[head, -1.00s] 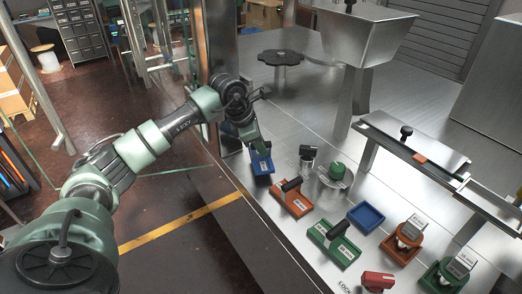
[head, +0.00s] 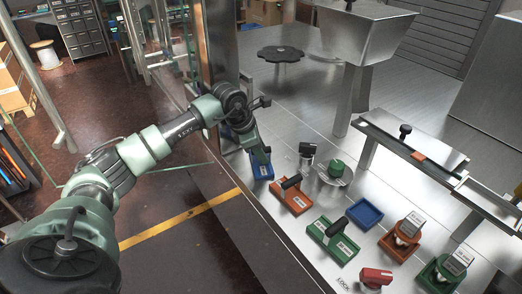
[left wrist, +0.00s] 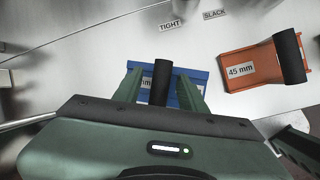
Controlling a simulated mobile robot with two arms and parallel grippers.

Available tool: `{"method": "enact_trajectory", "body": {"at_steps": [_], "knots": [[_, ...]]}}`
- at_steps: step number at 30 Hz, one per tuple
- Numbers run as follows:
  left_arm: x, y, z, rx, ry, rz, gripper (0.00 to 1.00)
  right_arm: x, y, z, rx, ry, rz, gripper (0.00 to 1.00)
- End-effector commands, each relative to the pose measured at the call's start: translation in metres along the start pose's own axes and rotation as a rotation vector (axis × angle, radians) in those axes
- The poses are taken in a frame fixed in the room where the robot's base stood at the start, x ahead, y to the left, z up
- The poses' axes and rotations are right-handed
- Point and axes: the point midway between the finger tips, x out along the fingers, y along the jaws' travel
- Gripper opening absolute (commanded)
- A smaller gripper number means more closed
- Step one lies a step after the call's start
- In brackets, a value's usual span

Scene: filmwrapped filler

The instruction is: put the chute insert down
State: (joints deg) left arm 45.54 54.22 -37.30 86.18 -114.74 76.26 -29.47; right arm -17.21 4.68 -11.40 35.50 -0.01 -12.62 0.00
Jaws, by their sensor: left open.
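A blue chute insert (head: 262,168) with a black upright handle sits at the left edge of the steel table in the head view. The left wrist view shows the blue insert (left wrist: 188,84) with a partly hidden white mm label. My left gripper (head: 258,148) is over it. Its green fingers (left wrist: 160,88) stand on either side of the black handle (left wrist: 161,82), with gaps showing, so it is open around the handle. The insert appears to rest flat on the table. My right gripper is not in view.
An orange insert (head: 292,197) marked 45 mm in the wrist view is close by on the right. A green insert (head: 334,240), an empty blue tray (head: 365,213) and a green knob (head: 337,166) are further right. A steel hopper (head: 365,40) stands behind.

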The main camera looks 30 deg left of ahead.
Motion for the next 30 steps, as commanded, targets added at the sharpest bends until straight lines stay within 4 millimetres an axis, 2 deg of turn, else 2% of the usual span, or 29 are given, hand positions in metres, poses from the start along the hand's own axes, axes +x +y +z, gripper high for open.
{"method": "enact_trajectory", "body": {"at_steps": [5, 13, 18, 24, 30], "knots": [[-0.021, 0.001, -0.001, 0.001, -0.002, 0.006, 0.41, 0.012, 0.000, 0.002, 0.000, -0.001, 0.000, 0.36], [-0.080, 0.001, -0.001, 0.001, -0.003, 0.006, 0.41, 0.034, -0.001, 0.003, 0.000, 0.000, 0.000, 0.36], [-0.107, 0.000, 0.000, 0.000, -0.002, 0.003, 0.41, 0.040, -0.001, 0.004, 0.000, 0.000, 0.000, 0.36], [-0.120, 0.000, 0.000, 0.000, -0.001, 0.001, 0.41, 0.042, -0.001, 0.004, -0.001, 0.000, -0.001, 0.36], [-0.121, 0.000, 0.000, 0.000, -0.001, 0.000, 0.41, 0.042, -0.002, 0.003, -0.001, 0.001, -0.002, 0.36]]}}
